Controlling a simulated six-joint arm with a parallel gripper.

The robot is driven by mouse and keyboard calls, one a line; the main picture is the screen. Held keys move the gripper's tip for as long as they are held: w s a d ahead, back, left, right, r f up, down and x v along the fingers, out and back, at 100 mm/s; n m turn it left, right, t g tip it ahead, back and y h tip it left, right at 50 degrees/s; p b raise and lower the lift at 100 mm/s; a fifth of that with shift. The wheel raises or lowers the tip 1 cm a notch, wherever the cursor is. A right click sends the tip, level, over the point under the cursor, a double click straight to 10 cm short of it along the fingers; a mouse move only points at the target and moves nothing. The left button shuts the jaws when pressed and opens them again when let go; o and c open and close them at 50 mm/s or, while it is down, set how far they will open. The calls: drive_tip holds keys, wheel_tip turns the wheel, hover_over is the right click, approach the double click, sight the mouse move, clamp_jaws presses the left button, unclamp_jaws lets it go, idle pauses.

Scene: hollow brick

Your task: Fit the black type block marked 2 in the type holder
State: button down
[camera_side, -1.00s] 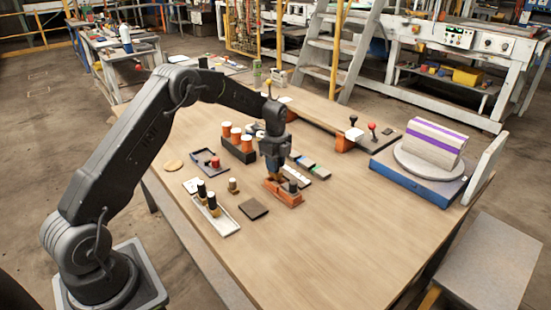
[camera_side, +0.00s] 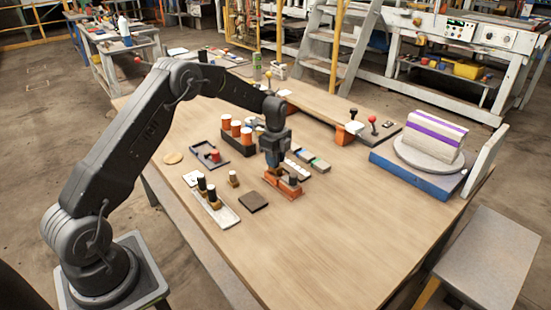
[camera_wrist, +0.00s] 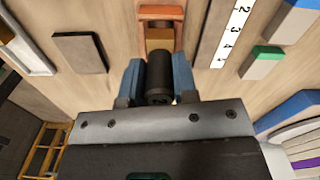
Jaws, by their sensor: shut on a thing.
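My gripper (camera_wrist: 158,82) is shut on a black type block (camera_wrist: 159,72), with its blue fingers on either side of the block's dark round top. The orange type holder (camera_side: 289,193) lies on the table directly under my gripper (camera_side: 273,169) in the side view. In the wrist view the holder (camera_wrist: 161,12) shows just beyond the held block, with a brass-coloured part between its sides. The fingers hide the block's lower end, so I cannot tell whether it is in the holder or above it. A dark knob stands on the holder's right end.
A white tray (camera_side: 226,217) with black-topped blocks and a dark pad (camera_side: 253,202) lie to the left. A numbered white strip (camera_wrist: 231,32) lies beside the holder. The table's front right is clear.

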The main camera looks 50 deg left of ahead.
drive_tip(key=shift+f, duration=1.25)
idle(0.4)
drive_tip(key=c, duration=0.8)
unclamp_jaws()
wheel_tip(320, 180, up, 13)
drive_tip(key=shift+r, duration=0.4)
